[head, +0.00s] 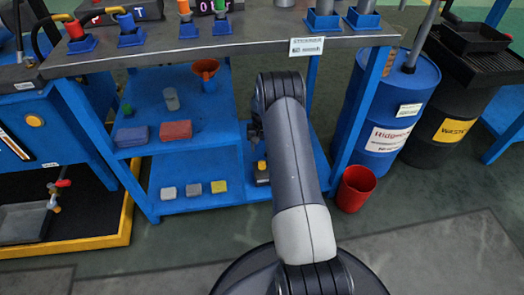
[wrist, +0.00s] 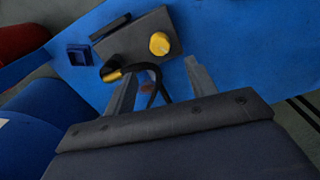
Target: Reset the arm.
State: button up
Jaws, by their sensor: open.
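My gripper (wrist: 162,67) is open in the wrist view, its two grey fingers apart over a blue shelf. A black cable (wrist: 153,73) with a brass-coloured end (wrist: 113,76) shows at and between the fingers; I cannot tell whether it touches them. Just past the fingertips a dark grey box (wrist: 128,40) with a round yellow button (wrist: 159,43) sits on the shelf. In the head view my arm reaches forward to the rack and hides most of the gripper. The yellow button (head: 262,165) shows there low beside the arm.
The blue rack (head: 190,85) holds red and blue blocks, cups and small blocks on its shelves. Its grey top (head: 240,40) stands above my wrist. A red bucket (head: 356,188), a blue drum (head: 392,110) and a black drum (head: 440,120) stand right. Floor in front is clear.

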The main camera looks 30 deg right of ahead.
aim_at(262, 162)
jog(key=shift+r, duration=0.8)
notch_tip(262, 162, down, 11)
jog(key=b, duration=0.4)
jog(key=shift+b, duration=0.3)
jog(key=shift+r+m, duration=0.1)
jog(key=shift+m, duration=0.3)
jog(key=shift+n, duration=0.3)
